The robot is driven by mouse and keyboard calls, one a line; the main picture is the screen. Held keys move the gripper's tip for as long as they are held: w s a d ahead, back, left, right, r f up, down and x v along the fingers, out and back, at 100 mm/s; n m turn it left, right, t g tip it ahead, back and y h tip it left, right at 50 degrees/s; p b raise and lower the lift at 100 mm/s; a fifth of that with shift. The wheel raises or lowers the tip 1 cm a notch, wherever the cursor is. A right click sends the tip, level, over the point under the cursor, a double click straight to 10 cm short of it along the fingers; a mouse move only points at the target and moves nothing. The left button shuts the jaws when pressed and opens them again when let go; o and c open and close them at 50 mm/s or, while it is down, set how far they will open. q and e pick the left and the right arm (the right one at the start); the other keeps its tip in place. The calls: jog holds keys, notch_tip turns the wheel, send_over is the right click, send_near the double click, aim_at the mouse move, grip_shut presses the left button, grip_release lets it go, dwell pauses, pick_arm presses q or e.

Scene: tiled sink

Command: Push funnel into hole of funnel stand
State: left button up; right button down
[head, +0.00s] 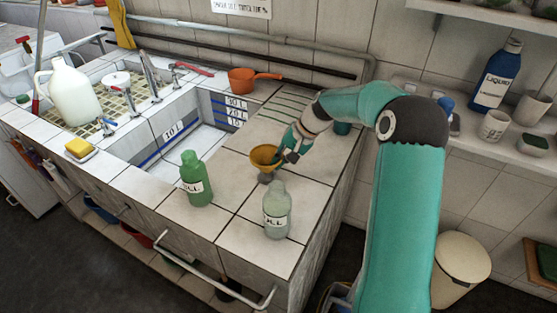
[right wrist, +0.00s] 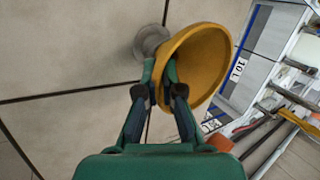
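The yellow-orange funnel (head: 264,156) is near the middle of the tiled counter, wide mouth up, just above the small grey stand (head: 265,178). In the right wrist view, the funnel (right wrist: 205,62) shows large and the grey stand (right wrist: 152,41) is at its narrow end. How deep the spout sits in the stand's hole is hidden. My right gripper (head: 285,154) is at the funnel's right side. In the right wrist view, its fingers (right wrist: 160,75) close on the funnel's wall, one inside and one outside. My left gripper is not in view.
A green bottle (head: 196,180) stands left of the funnel, and a pale bottle (head: 277,212) stands in front. The sink basin (head: 160,139) opens to the left. An orange pot (head: 243,80) is at the back. Bare tiles lie right of the pale bottle.

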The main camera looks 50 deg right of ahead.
jog(key=c, duration=1.2)
grip_release()
jog(key=shift+c, duration=0.2)
jog(key=shift+r, duration=0.1)
jog(key=v, duration=1.1)
jog(key=shift+s+r, duration=0.2)
jog(key=shift+r, duration=0.15)
jog(key=shift+d, duration=0.15)
